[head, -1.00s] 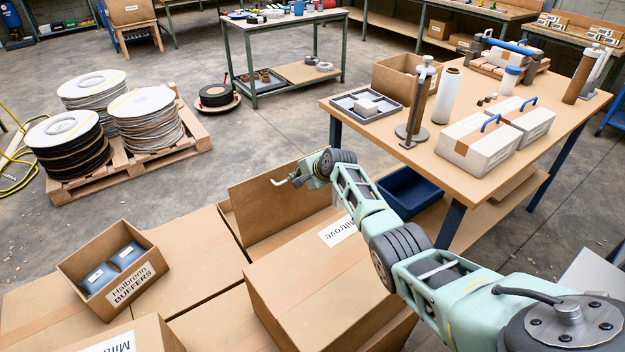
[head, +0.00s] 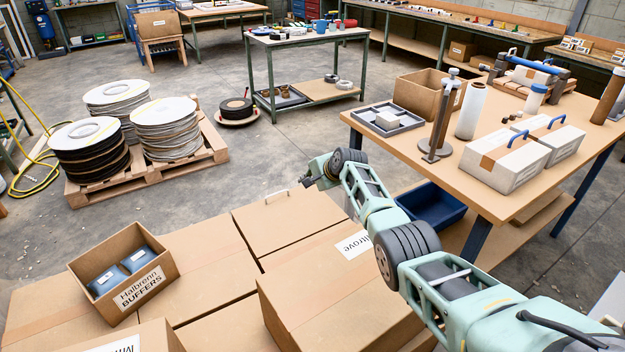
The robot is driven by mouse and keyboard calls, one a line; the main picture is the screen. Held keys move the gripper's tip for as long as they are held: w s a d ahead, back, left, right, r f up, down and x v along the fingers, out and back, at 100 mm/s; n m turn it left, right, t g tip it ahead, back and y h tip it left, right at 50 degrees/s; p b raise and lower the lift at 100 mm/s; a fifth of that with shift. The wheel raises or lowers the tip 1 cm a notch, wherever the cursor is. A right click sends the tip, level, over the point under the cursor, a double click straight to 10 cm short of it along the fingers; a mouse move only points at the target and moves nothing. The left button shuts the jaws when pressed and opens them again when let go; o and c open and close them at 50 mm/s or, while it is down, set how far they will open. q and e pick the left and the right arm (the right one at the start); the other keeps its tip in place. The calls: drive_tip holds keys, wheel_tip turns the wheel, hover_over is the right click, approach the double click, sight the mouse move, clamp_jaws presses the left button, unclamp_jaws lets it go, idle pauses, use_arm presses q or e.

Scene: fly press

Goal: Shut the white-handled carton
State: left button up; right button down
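The white-handled carton (head: 285,220) stands in the block of brown cartons at lower centre. Its lid lies down flat, about level with the carton tops beside it. The white handle (head: 277,195) is at the lid's far edge. My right arm comes in from the right, and its gripper (head: 308,183) is just right of the handle, at the lid's far right side. I see a small gap between gripper and handle; whether the gripper touches the lid is unclear. Its fingers are too small and dark to read. My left gripper is out of view.
An open box labelled Halbrenn Buffers (head: 168,262) holds blue items on the cartons at left. A taller carton labelled Miltrove (head: 330,290) stands in front. A workbench (head: 440,175) is at right, with a blue bin (head: 432,203) below. Clear floor lies behind the cartons.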

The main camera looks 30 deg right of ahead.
drive_tip(key=v, duration=1.2)
idle(0.3)
